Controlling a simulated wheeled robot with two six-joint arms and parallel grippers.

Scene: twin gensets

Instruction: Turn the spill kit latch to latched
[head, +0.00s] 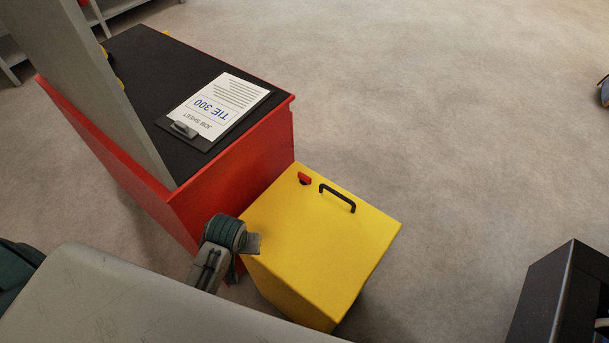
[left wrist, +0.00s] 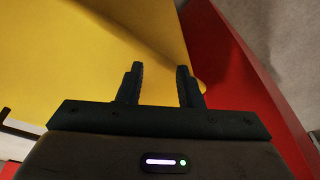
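The spill kit is a yellow box (head: 325,240) on the floor beside a red cabinet. Its top carries a small red latch (head: 304,178) on a dark base near the far left corner, and a black handle (head: 338,198) to the right of the latch. My left arm's wrist is over the box's near left edge in the head view, its fingers not clearly visible there. In the left wrist view my left gripper (left wrist: 159,84) is open and empty, with yellow surface (left wrist: 60,50) beyond the fingers. The latch is not seen there. My right gripper is not in view.
The red cabinet (head: 235,188) adjoins the box's left side and has a black top with a clipboard (head: 214,110) on it. The red cabinet also shows in the left wrist view (left wrist: 230,70). A dark open container (head: 548,295) stands lower right. Floor right of the box is clear.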

